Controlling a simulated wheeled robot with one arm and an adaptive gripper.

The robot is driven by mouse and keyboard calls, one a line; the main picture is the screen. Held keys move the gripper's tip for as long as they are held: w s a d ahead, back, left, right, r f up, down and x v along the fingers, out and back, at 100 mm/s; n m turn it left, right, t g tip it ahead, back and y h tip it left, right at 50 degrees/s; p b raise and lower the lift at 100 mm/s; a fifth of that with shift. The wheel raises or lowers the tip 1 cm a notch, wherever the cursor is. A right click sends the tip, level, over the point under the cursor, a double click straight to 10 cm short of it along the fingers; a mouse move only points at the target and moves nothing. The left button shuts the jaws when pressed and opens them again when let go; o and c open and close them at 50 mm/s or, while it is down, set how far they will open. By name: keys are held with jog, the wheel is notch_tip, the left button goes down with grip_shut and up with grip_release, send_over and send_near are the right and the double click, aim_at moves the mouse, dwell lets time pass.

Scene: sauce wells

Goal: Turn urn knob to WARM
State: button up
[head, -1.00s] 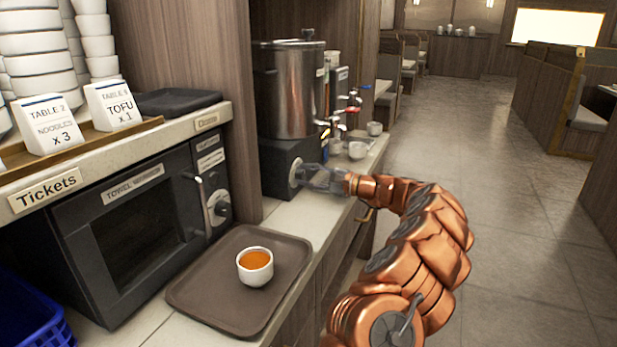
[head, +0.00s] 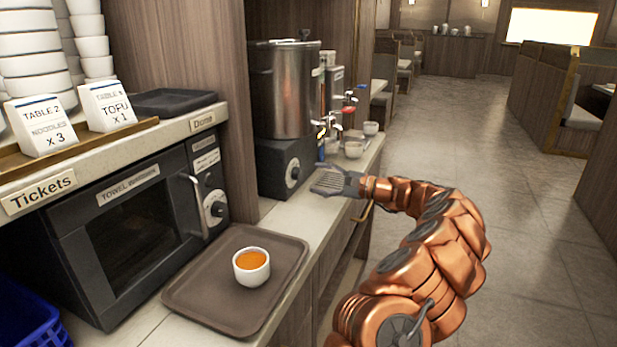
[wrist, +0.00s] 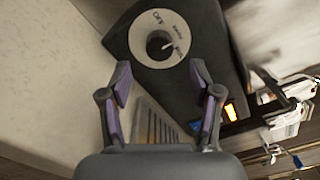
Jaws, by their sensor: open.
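The urn is a tall steel drum (head: 283,92) on a dark base (head: 268,165), at the back of the counter. Its round pale knob plate (head: 292,174) is on the base front. In the wrist view the black knob (wrist: 160,45) sits on a white dial (wrist: 143,37) with OFF and other small labels too blurred to read surely. A light mark on the knob points right, towards those labels. My gripper (head: 330,182) is open and empty, in front of the base. In the wrist view its fingertips (wrist: 160,80) are spread apart just short of the dial, not around the knob.
A brown tray (head: 190,290) with a white cup of orange liquid (head: 251,266) is nearer on the counter. A towel warmer (head: 130,230) stands left. Taps (head: 348,108) and small white cups (head: 354,149) are right of the urn. The aisle floor (head: 520,200) is clear.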

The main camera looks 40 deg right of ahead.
jog(key=v, duration=0.7)
jog(key=shift+w+a, duration=0.1)
dwell(0.7)
